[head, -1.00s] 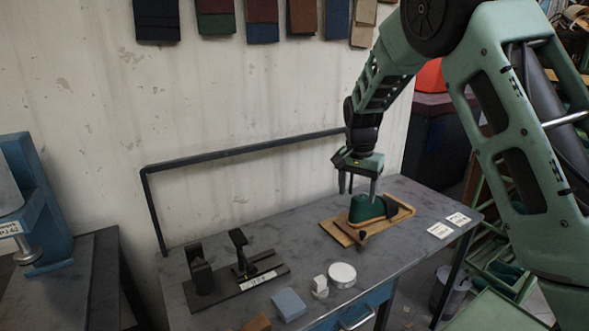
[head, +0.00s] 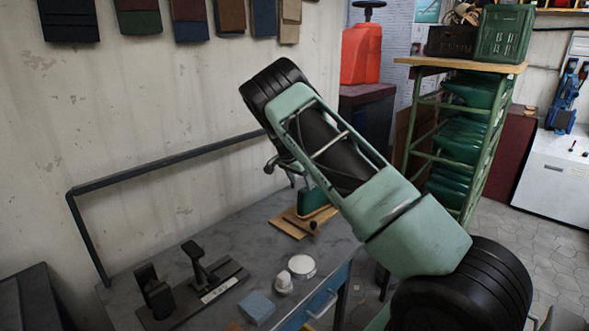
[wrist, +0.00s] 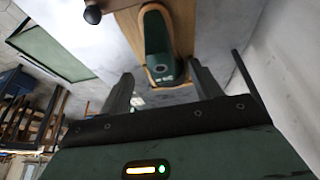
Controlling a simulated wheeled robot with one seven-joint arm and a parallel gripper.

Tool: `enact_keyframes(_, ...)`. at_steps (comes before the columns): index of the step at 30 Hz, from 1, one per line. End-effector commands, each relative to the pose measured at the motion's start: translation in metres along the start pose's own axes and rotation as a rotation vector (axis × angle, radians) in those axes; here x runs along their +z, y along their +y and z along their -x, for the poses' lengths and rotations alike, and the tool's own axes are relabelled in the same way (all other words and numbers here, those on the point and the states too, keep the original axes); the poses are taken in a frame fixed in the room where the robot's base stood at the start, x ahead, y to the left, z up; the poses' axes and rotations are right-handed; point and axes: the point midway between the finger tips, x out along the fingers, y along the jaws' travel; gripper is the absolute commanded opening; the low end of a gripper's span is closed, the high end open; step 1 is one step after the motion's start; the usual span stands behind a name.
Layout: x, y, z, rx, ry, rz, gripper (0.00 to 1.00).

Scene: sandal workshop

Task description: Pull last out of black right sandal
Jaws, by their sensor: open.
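A green last-shaped piece (head: 312,201) with a tan lower edge sits on a wooden board (head: 287,226) at the back of the bench. In the wrist view the green piece (wrist: 157,40) lies just past my fingertips, on the board (wrist: 128,20), with a dark knob (wrist: 92,14) beside it. My gripper (wrist: 160,70) is open, with nothing between its fingers. In the head view my arm hides most of the gripper. No black sandal can be made out clearly; where the last ends and a sandal begins cannot be told.
On the bench, a dark two-post stand (head: 197,262), a blue block (head: 257,307), a small white piece (head: 284,282) and a round white tin (head: 302,266) stand front left. A dark rail (head: 170,160) runs along the wall. A green rack (head: 465,140) stands right.

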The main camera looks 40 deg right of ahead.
Motion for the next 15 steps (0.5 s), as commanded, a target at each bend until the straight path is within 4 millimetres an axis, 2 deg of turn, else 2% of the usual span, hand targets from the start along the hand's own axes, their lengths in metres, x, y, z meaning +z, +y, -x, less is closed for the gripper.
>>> enact_keyframes(3,0.0,0.001,-0.024,0.003,-0.002,0.0,0.64)
enact_keyframes(9,0.0,0.001,-0.059,0.002,-0.002,0.001,0.64)
enact_keyframes(15,0.001,0.0,-0.082,0.0,-0.002,0.001,0.64)
